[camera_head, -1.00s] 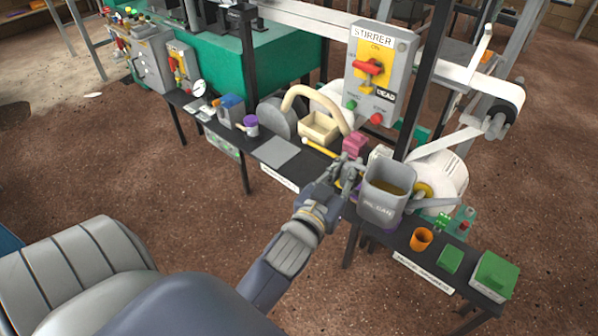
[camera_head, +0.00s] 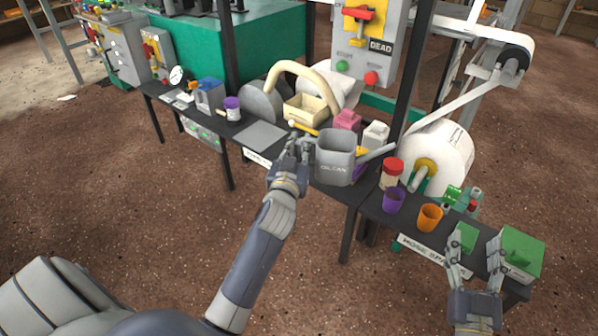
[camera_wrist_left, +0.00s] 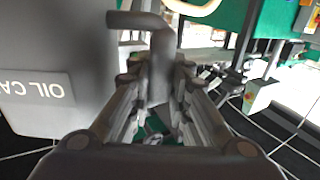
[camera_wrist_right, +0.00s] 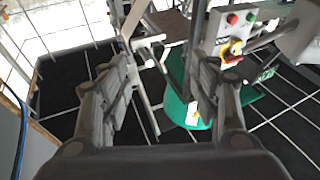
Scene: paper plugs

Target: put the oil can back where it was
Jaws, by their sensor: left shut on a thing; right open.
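The grey oil can (camera_head: 336,160), lettered OIL CAN, is upright over the dark table near its middle, its spout pointing right. It also shows close up in the left wrist view (camera_wrist_left: 50,75). My left gripper (camera_head: 297,150) is shut on the can's bent handle (camera_wrist_left: 158,60), at its left side. I cannot tell whether the can touches the table. My right gripper (camera_head: 473,262) is open and empty, in front of the green-topped box at the table's right end. The right wrist view shows its open fingers (camera_wrist_right: 165,95).
A grey mat (camera_head: 259,136) lies left of the can. Pink (camera_head: 346,121) and white (camera_head: 375,134) bottles stand behind it. A red-lidded jar (camera_head: 391,172), purple cup (camera_head: 393,200) and orange cup (camera_head: 429,217) stand right. A black post (camera_head: 409,85) rises behind.

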